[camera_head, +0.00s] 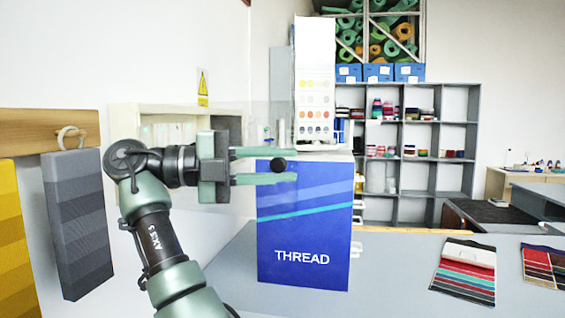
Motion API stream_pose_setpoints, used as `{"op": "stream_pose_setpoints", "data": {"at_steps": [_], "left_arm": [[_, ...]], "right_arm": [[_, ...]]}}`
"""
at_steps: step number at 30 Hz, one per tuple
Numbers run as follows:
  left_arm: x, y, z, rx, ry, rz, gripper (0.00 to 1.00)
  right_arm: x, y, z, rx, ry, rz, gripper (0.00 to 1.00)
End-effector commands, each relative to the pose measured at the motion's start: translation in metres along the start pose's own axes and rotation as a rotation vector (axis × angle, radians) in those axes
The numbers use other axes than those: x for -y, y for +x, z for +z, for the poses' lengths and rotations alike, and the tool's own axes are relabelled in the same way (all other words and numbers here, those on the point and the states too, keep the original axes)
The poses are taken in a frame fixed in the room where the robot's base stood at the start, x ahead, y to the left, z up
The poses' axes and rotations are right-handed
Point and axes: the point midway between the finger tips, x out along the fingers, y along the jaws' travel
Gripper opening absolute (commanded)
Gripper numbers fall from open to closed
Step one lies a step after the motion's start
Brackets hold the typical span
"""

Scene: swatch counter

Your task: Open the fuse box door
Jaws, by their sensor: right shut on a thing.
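The fuse box (124,122) is a cream box on the wall at left, partly hidden behind my right arm. Pale switches (172,131) show inside it. Its door (256,118) looks like a faint clear pane standing out to the right of the box, so it appears at least partly open; its exact angle is hard to tell. My right gripper (285,165) points right, its two green fingers above and below a round black knob (278,165), shut on it. The knob appears to belong to the door. My left gripper is not in view.
A blue THREAD box (305,245) stands on the grey counter (390,280) just beyond the gripper, with a white swatch stand (315,60) above it. Grey and yellow swatch panels (80,225) hang at left. Fabric swatches (466,270) lie at right.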

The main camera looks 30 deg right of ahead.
Motion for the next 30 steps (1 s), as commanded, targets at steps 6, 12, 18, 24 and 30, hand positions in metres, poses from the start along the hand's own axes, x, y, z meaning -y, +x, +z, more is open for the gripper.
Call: {"op": "stream_pose_setpoints", "data": {"at_steps": [6,12,18,24,30], "left_arm": [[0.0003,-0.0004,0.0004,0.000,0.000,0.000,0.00],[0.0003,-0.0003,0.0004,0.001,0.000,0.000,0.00],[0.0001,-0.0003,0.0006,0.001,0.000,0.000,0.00],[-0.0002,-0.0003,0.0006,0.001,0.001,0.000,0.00],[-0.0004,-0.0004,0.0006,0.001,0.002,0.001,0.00]], "right_arm": [[-0.0003,-0.0033,-0.0045,-0.016,-0.005,-0.005,0.00],[-0.0005,-0.0033,-0.0044,-0.017,-0.005,-0.005,0.00],[-0.0007,-0.0032,-0.0043,-0.017,-0.006,-0.005,0.46],[-0.0006,-0.0030,-0.0043,-0.017,-0.005,-0.005,0.46],[-0.0005,-0.0029,-0.0043,-0.017,-0.005,-0.005,0.46]]}}
